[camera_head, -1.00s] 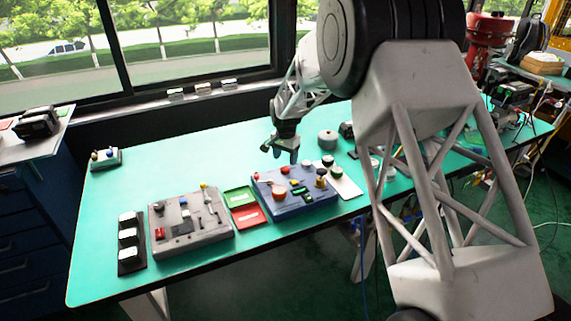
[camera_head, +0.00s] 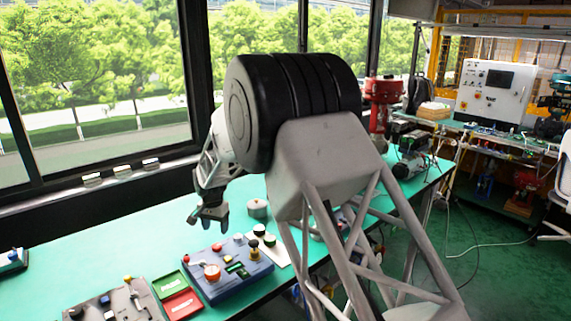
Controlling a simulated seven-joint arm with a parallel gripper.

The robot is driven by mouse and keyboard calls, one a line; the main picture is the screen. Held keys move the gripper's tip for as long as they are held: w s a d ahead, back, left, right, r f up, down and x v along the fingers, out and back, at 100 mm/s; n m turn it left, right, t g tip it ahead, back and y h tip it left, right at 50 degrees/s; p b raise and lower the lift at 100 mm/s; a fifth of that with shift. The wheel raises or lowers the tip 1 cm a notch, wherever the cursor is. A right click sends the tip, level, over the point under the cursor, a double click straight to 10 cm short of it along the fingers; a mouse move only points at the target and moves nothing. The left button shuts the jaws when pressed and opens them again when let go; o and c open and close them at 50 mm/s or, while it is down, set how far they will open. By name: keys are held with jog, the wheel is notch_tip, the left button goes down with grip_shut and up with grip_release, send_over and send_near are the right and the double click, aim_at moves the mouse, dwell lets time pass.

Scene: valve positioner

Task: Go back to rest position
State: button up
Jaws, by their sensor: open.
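My gripper (camera_head: 208,218) hangs over the green table, pointing down, just above and behind the blue control box (camera_head: 232,284). It is open and nothing shows between its fingers. The blue box carries an orange-red knob (camera_head: 211,271), a yellow-capped black post, and several small buttons. My arm's large black joint and grey lattice link fill the middle of the view and hide part of the table behind them.
A grey panel box (camera_head: 112,303) stands at the lower left, partly cut off. Green (camera_head: 168,285) and red (camera_head: 184,304) trays lie beside the blue box. A grey cylinder (camera_head: 258,208) stands right of my gripper.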

jog(key=s+d+r, duration=0.6)
jog(key=d+r, duration=0.1)
jog(key=d, duration=0.3)
jog(key=s+d+r+n+t, duration=0.1)
jog(key=s+d+r, duration=0.5)
jog(key=d, duration=0.5)
jog(key=s+d+r, duration=0.5)
jog(key=d+r, duration=0.3)
jog(key=d, duration=0.2)
jog(key=s+d, duration=0.6)
jog(key=s, duration=0.4)
jog(key=s+d+t, duration=0.1)
jog(key=s+d, duration=0.5)
jog(key=s, duration=0.5)
jog(key=s+d+n, duration=0.1)
jog(key=s+d, duration=0.6)
jog(key=s, duration=0.3)
jog(key=shift+s+f+t, duration=0.3)
jog(key=shift+s, duration=0.05)
